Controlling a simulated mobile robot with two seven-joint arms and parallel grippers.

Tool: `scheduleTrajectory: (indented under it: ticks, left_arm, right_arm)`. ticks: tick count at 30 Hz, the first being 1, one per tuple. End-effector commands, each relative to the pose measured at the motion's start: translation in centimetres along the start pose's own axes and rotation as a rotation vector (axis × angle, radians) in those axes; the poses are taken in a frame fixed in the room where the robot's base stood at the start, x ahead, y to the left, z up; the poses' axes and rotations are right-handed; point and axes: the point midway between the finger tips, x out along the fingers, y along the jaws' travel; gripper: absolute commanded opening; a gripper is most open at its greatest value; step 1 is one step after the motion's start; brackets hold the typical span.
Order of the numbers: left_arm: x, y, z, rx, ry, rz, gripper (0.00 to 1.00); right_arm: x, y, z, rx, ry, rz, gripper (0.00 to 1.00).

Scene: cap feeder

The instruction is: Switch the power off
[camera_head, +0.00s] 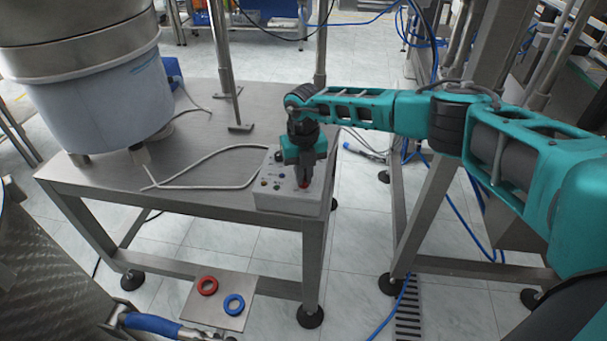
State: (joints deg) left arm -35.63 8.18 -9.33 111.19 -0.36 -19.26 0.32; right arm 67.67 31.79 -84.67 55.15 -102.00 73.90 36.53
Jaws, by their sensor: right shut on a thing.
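A light grey control box (282,200) with several small knobs or buttons stands on the front right corner of the metal table. A red switch or knob (304,183) shows at the right of its face. My right gripper (303,176) reaches down from above onto the box, its fingers shut at the red part. The arm and gripper hide part of the box's top and right side. I cannot tell the switch's position. My left gripper is not in view.
The metal table (190,150) carries a large feeder bowl (100,100) at the left. A grey cable (205,185) runs from the bowl towards the box. A red ring (207,285) and a blue ring (234,304) lie on a plate below. A steel post stands right of the table.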

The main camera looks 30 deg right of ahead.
Motion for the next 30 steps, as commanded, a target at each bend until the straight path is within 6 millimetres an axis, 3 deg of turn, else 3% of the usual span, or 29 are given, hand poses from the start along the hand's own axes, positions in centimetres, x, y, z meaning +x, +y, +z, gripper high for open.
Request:
scheduleTrajectory:
  ticks: [9,23,24,30]
  left_arm:
    - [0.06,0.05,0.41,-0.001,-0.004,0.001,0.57]
    - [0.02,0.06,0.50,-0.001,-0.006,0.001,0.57]
    - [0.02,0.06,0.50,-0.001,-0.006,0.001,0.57]
    - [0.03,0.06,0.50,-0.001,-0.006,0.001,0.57]
  right_arm:
    - [-0.09,-0.05,0.07,-0.096,-0.001,-0.001,0.00]
    - [-0.13,-0.05,0.08,-0.110,-0.002,-0.001,0.00]
    - [-0.13,-0.05,0.09,-0.110,-0.002,-0.001,0.12]
    - [-0.09,-0.03,0.06,-0.109,-0.001,-0.001,0.32]
